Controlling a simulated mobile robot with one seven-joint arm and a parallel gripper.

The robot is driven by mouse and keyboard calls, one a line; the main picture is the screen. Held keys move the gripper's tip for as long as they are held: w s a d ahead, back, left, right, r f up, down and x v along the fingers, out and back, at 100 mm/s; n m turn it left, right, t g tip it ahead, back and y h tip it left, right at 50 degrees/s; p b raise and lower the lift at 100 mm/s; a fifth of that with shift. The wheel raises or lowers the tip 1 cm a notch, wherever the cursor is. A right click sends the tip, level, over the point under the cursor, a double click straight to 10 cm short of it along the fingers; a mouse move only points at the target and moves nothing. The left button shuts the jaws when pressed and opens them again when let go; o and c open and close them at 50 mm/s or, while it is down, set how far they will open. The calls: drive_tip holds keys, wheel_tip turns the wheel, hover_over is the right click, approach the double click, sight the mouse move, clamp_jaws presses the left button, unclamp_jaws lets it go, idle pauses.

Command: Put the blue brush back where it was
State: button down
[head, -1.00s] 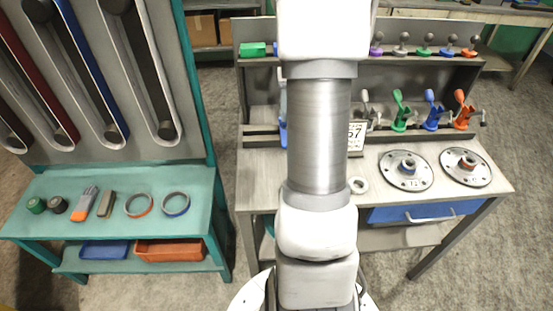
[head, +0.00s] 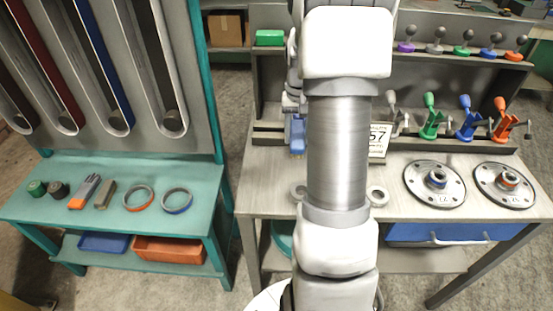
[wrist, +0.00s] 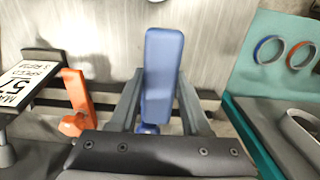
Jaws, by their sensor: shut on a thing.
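The blue brush (wrist: 163,70) is held between the two grey fingers of my gripper (wrist: 160,88) in the wrist view. Its flat blue block points away from the palm. In the head view, my gripper (head: 294,102) is partly hidden behind my arm, with the blue brush (head: 298,136) below it. The brush is over the back part of the grey bench (head: 262,180), near the rack's lower ledge. I cannot tell whether it touches anything there.
An orange holder (wrist: 76,92) and a sign (wrist: 25,85) are left of the gripper in the wrist view. The sign (head: 379,139) stands right of my arm in the head view.

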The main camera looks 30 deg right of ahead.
hover_over(276, 166)
wheel_tip(276, 166, down, 3)
drive_tip(key=shift+f, duration=0.15)
drive_tip(key=shift+f+b, duration=0.4)
drive_tip(key=shift+f, duration=1.6)
drive_tip(key=shift+f, duration=0.1)
drive_tip(key=shift+f, duration=0.15)
drive_tip(key=shift+c, duration=1.8)
unclamp_jaws()
